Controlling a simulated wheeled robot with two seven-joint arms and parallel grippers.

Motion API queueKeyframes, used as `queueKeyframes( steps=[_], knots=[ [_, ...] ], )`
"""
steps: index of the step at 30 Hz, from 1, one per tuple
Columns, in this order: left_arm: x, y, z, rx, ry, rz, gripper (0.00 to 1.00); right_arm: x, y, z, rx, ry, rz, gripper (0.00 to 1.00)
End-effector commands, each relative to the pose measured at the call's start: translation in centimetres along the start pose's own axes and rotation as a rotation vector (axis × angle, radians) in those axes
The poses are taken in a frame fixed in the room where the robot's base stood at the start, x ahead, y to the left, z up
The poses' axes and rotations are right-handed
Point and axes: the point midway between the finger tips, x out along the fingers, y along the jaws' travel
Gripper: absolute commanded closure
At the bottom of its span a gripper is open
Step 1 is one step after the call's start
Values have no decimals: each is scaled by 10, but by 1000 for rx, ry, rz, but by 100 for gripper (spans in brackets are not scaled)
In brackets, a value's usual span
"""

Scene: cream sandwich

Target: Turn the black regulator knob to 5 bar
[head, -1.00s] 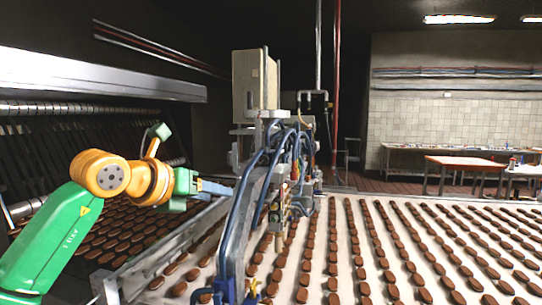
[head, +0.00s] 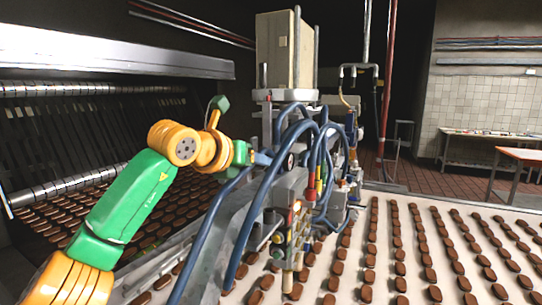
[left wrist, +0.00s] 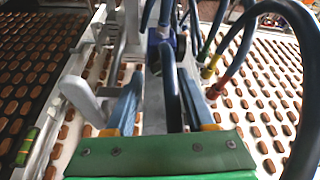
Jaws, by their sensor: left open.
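My left gripper (head: 266,158) reaches in from the left at the upper part of the depositor machine (head: 290,215), close to its blue hoses. In the left wrist view its two blue-grey fingers (left wrist: 161,76) are apart. A dark upright part, perhaps a hose, lies in line with the gap between them; I cannot tell whether they touch it. A small round dark part (head: 290,162), perhaps the regulator or its gauge, sits just right of the fingertips in the head view. I cannot clearly make out the black knob or any pressure reading. My right gripper is out of view.
Thick blue hoses (head: 262,205) arch around the machine close to my gripper. A pale cabinet (head: 284,52) stands above it. Rows of brown biscuits lie on the white conveyor (head: 384,240) below. A metal table (head: 519,154) stands at the far right.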

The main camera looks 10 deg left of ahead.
Motion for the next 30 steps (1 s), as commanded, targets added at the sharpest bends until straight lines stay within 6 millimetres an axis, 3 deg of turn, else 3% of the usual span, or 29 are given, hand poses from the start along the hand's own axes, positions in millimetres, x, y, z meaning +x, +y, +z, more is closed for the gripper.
queueKeyframes(
  steps=[1,4,9,14,21,30],
  knots=[
    [7,-2,8,-1,5,-1,46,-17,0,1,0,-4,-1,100],
    [24,-2,7,-1,5,-1,46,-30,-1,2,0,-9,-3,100],
    [38,-1,2,2,1,0,46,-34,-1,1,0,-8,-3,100],
    [39,0,0,2,0,0,46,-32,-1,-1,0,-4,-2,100],
    [39,0,1,1,-1,0,100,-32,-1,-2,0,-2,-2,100],
    [38,-1,1,36,-3,13,100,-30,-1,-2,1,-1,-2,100]
  ],
)
